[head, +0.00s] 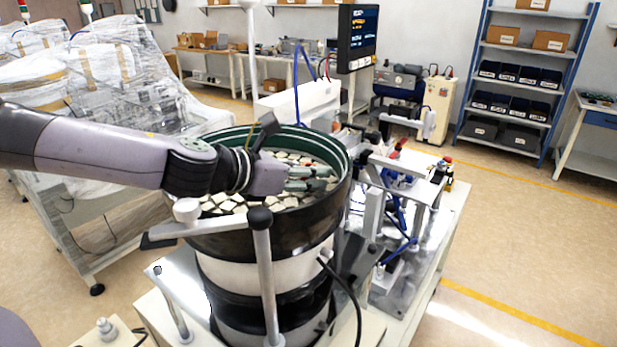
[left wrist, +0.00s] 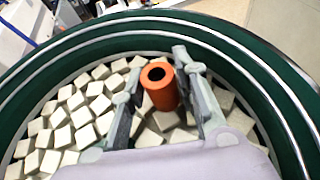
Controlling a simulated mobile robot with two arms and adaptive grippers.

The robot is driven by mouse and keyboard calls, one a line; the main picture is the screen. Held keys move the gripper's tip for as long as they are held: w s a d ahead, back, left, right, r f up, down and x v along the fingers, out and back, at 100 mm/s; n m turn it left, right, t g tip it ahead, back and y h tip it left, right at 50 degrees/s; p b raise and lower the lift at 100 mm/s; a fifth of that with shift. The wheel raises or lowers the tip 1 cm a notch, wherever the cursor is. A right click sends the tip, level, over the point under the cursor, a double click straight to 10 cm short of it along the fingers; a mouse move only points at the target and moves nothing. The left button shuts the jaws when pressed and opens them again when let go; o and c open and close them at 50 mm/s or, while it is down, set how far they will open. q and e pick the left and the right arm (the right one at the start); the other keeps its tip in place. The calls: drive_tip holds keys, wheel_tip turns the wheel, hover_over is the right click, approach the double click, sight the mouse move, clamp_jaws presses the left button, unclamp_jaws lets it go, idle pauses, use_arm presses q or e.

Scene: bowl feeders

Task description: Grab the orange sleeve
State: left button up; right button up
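The orange sleeve (left wrist: 165,95) is a short hollow cylinder with a dark hole in its end. It shows in the left wrist view among pale blocks in the bowl. My left gripper (left wrist: 160,68) has its two grey-green fingers apart, one on each side of the sleeve. The gap to each finger is small, and I cannot tell whether either touches. In the head view my left gripper (head: 322,179) reaches down into the bowl feeder (head: 345,195), and the sleeve cannot be made out there. My right gripper is not in view.
Many pale blocks (left wrist: 85,105) cover the bowl floor around the sleeve. The bowl's green stepped wall (left wrist: 245,65) rises close behind and right of the fingers. A metal fixture (head: 395,200) stands right of the bowl, and a dark display (head: 357,38) hangs above it.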

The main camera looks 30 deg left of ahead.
use_arm(q)
drive_tip(key=c, duration=0.4)
drive_tip(key=shift+o, duration=0.2)
drive_tip(key=shift+r, duration=0.1)
wheel_tip(320, 180, up, 20)
drive_tip(key=p, duration=0.3)
